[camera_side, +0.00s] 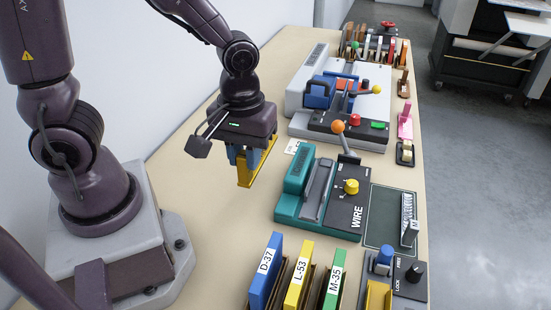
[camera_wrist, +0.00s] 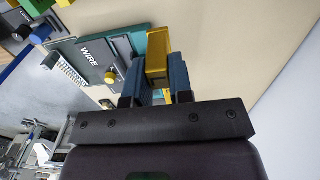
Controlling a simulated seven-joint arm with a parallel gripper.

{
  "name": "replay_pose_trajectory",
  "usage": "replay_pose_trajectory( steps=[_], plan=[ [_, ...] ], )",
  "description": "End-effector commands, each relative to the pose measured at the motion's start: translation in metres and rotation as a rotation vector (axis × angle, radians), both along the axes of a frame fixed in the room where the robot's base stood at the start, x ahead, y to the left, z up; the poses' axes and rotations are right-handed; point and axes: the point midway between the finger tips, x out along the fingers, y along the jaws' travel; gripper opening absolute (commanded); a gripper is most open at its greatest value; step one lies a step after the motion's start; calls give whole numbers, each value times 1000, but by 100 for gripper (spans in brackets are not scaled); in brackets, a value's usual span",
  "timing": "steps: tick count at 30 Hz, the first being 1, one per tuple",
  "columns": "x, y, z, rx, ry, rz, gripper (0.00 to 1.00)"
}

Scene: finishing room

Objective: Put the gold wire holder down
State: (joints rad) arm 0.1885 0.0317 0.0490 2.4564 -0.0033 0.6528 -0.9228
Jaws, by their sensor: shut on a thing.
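The gold wire holder (camera_side: 260,160) is a yellow, flat, upright piece held between the blue fingers of my gripper (camera_side: 245,160). My gripper is shut on it and points down, left of the teal wire machine. In the wrist view the holder (camera_wrist: 158,52) shows between the two blue fingers of my gripper (camera_wrist: 157,75), with its far end beside the teal machine's edge. I cannot tell whether its lower edge touches the table.
The teal machine marked WIRE (camera_side: 290,205) stands right of the holder. A grey and black machine (camera_side: 300,100) stands behind. Blue D-37 (camera_side: 265,270), yellow L-53 (camera_side: 298,275) and green M-35 (camera_side: 333,280) holders stand in front. The tabletop (camera_side: 205,215) left of the teal machine is clear.

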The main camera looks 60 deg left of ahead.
Motion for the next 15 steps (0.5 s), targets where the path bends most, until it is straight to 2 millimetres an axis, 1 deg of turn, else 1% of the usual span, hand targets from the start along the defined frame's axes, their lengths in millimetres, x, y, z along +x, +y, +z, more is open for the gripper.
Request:
replay_pose_trajectory(
  steps=[6,8,9,11,14,15],
  plan=[
    [-7,-1,1,0,1,-7,0],
    [-8,-4,-4,1,4,-23,0],
    [-5,-8,-8,1,6,-36,0],
    [4,-15,-12,2,5,-55,0],
    [27,-31,-21,2,5,-75,0],
    [37,-39,-24,2,3,-77,0]
  ],
)
